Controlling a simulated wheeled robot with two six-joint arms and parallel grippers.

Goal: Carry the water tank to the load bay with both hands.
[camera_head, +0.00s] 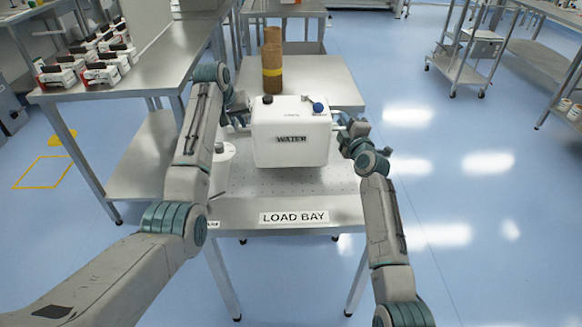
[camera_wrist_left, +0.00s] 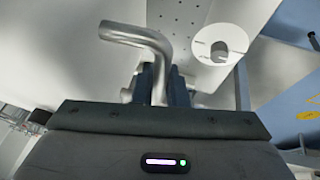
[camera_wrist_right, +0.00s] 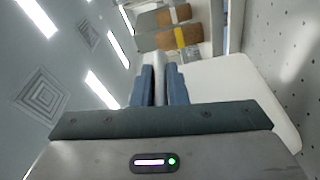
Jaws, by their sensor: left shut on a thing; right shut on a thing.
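The white water tank (camera_head: 291,133), labelled WATER, with a blue cap and a dark cap on top, is held between my two grippers. It appears upright over the perforated load bay table (camera_head: 235,180), whose front edge has a LOAD BAY sign (camera_head: 294,217). I cannot tell whether its base touches the surface. My left gripper (camera_wrist_left: 158,80) is shut on the tank's bent metal handle (camera_wrist_left: 140,38). My right gripper (camera_wrist_right: 160,85) is shut on the handle at the tank's right side; its fingers hide most of that handle. The tank's white wall (camera_wrist_right: 235,90) shows beside them.
A white round slotted piece (camera_wrist_left: 220,44) sits on the load bay table at the left.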

